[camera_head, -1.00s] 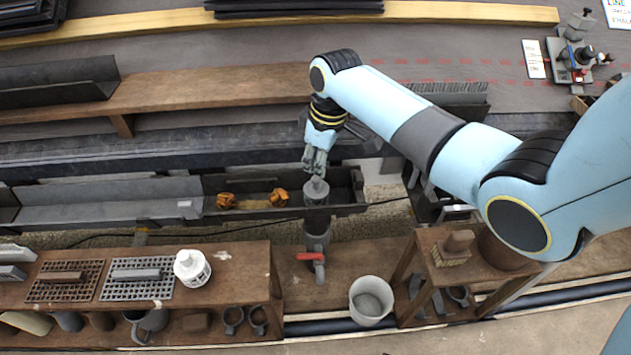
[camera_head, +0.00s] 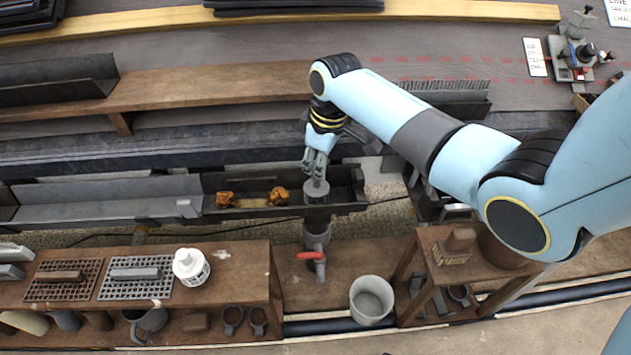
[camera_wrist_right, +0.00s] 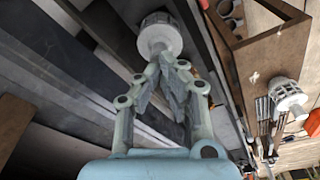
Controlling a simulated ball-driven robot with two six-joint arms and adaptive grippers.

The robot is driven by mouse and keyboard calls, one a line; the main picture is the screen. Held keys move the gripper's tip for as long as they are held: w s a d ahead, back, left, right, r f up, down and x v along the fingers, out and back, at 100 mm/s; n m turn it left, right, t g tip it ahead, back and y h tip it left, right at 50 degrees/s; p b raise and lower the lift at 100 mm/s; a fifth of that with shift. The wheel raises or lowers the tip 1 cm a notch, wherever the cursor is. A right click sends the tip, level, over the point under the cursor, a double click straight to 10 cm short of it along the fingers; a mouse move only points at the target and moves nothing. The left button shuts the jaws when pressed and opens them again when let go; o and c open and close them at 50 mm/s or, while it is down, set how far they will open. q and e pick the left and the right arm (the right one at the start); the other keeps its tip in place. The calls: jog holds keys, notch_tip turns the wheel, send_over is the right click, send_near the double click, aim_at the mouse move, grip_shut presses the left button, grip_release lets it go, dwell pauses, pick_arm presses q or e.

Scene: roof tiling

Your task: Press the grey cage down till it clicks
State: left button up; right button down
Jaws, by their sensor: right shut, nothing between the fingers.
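The grey cage (camera_head: 316,188) sits in the gutter trough (camera_head: 345,190) over the outlet, near the trough's right end. In the right wrist view the cage (camera_wrist_right: 158,36) shows as a pale ribbed round piece just beyond the fingertips. My right gripper (camera_head: 315,172) is shut and empty, its fingertips pointing down at the cage top. It also shows in the wrist view (camera_wrist_right: 168,62). The tips look at or very near the cage; I cannot tell whether they touch. How deep the cage sits is hidden. My left gripper is not in view.
Two orange-brown clumps (camera_head: 278,195) lie in the trough left of the cage. Below the outlet are a pipe with a red-handled tap (camera_head: 310,256) and a white bucket (camera_head: 371,299).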

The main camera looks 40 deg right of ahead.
jog(key=shift+f, duration=0.5)
dwell(0.6)
